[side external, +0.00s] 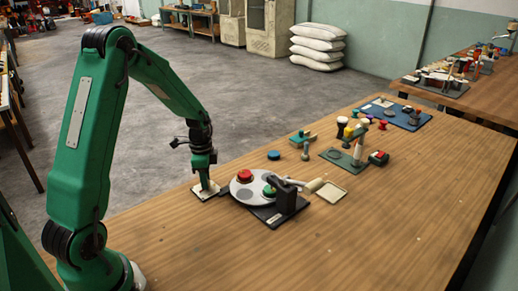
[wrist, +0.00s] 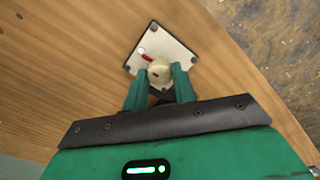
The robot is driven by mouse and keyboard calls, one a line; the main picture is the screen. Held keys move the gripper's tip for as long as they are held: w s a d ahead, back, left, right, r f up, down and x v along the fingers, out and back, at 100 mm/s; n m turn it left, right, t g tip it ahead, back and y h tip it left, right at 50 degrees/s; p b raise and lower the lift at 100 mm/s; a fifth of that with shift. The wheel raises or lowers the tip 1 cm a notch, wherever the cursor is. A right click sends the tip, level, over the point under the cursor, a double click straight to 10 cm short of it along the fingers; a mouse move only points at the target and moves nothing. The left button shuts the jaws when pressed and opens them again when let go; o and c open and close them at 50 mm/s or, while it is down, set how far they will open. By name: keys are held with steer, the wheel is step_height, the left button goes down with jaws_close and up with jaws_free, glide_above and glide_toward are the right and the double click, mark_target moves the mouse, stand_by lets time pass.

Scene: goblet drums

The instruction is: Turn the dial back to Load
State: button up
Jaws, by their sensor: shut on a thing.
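The dial is a round cream knob (wrist: 159,70) on a square white plate (wrist: 176,48) with dark corners. A short red mark beside the knob points to the upper left of the wrist view, toward a small pale dot at the plate's left side. The lettering of any positions cannot be read. My gripper (wrist: 160,78) points down with its two green fingers on either side of the knob, shut on it. In the side external view my gripper (side external: 207,187) stands over the plate (side external: 202,194) and hides the knob.
Right beside the plate is a grey disc (side external: 237,192) on a black base, carrying a red-topped piece (side external: 244,176) and a green-topped piece (side external: 269,191) under a black bracket (side external: 285,195). Several small parts and trays lie farther back. The table's front is clear wood.

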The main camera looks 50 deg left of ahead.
steer(key=n, duration=0.3)
steer(key=shift+n, duration=0.4)
steer(key=n, duration=0.4)
steer(key=shift+n, duration=0.3)
steer(key=n, duration=0.4)
steer(key=shift+n, duration=2.2)
steer(key=o, duration=1)
steer(key=shift+r, duration=0.15)
